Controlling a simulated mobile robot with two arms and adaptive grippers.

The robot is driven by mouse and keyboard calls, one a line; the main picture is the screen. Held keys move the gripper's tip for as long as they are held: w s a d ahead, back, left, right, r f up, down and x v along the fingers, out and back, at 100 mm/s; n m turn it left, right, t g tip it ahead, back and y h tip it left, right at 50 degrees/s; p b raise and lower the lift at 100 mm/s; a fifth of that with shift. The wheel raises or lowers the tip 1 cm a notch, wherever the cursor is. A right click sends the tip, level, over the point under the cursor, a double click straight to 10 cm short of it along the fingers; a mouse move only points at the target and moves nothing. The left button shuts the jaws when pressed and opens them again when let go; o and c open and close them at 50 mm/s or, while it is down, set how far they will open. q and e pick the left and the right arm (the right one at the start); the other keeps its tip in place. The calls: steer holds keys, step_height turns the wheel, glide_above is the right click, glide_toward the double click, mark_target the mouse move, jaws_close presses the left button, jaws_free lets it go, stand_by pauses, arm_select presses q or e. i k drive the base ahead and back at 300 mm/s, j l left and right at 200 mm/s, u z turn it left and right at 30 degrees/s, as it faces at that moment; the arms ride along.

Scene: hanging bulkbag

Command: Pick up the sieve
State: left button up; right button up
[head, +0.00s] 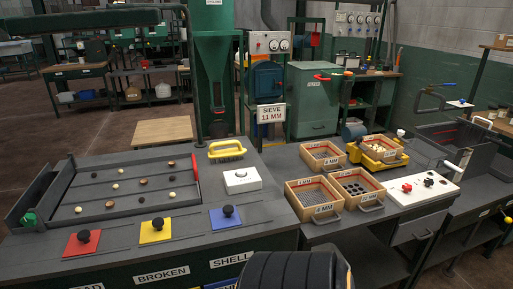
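Several wooden-framed sieves with labels in MM stand on the dark bench right of centre. The front left sieve (312,198) reads like 4 MM and has a fine mesh. The front right sieve (357,187) has large dark round holes. A back left sieve (322,155) has a mesh bottom. Another sieve (380,149) sits on a yellow shaker base (377,161) and holds small pale pieces. The front sieves have grey handles on their near sides. Neither of my grippers shows in the head view.
A white box with red and black knobs (418,190) stands right of the sieves. A sorting tray (120,187), yellow brush (226,149) and coloured plates with black knobs lie left. A dark ribbed shape (295,270) fills the bottom.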

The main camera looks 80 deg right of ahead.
mark_target(380, 149)
steer(key=z, duration=3.35)
